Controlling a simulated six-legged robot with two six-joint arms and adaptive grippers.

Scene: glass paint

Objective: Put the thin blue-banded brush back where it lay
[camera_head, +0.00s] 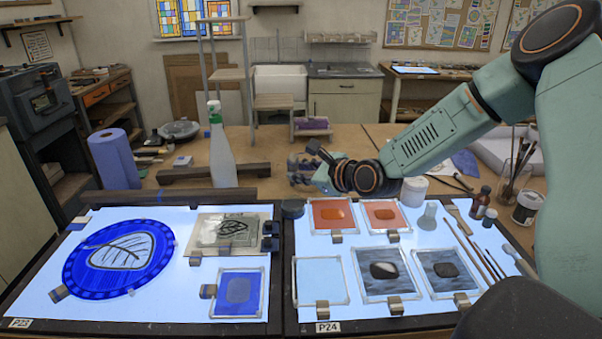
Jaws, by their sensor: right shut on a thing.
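My right gripper (323,172) reaches in from the right and hangs over the back of the table, behind the right light panel (450,320). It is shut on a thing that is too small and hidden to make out. Several thin brushes (474,250) lie slanting on the right side of that panel, beside the painted glass panes. Their bands are too small to tell colours. A broader brush (519,259) lies at the panel's right edge. My left gripper is not in view.
An orange-painted pane (326,226) and grey panes (379,290) lie on the right panel. A spray bottle (221,155), a blue paper roll (115,160) and a dark bar (190,172) stand behind the left panel. Small bottles (480,203) and a brush jar (512,178) stand at right.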

